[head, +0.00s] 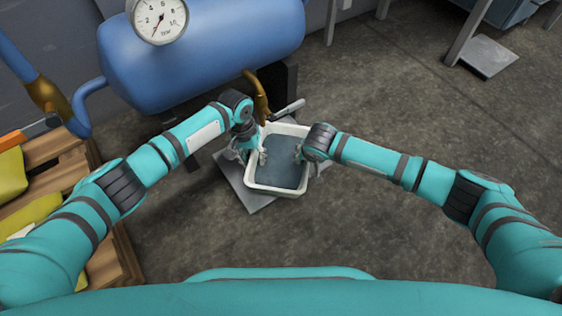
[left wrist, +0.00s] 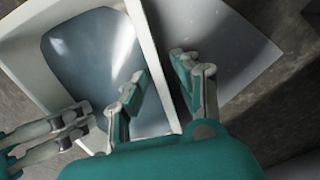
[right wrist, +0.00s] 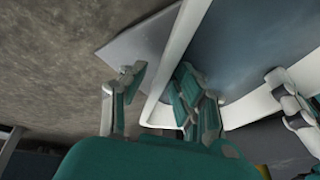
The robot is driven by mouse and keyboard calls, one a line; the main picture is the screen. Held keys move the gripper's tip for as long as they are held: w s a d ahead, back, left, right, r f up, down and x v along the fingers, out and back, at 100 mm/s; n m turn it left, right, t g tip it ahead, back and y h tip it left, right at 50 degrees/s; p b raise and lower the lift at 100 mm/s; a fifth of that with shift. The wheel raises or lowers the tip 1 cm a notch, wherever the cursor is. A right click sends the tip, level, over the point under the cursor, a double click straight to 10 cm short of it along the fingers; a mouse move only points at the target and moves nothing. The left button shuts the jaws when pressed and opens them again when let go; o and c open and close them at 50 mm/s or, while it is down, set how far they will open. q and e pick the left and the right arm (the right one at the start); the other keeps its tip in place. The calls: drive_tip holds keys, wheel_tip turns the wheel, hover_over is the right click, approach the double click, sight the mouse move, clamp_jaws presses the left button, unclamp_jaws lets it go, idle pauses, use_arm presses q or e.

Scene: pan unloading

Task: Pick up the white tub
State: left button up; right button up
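The white tub (head: 272,191) is a rectangular container with dark liquid inside, standing on a grey plate (head: 239,190) on the floor. My left gripper (head: 251,152) is at its left wall. In the left wrist view the tub's wall (left wrist: 148,38) runs between the spread fingers, one inside the tub and one outside. My right gripper (head: 305,151) is at the right wall. In the right wrist view the wall (right wrist: 186,42) passes between its spread fingers. Both grippers look open, and contact with the wall is not clear. The right fingers are partly hidden by the arm in the head view.
A blue pressure tank (head: 205,45) with a gauge (head: 159,18) and a brass-coloured pipe (head: 258,97) stands just behind the tub. A wooden pallet (head: 58,150) with yellow sacks is at the left.

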use_arm(q)
drive_tip(key=shift+c, duration=0.4)
use_arm(e)
drive_tip(key=shift+c, duration=0.4)
use_arm(q)
clamp_jaws()
use_arm(e)
clamp_jaws()
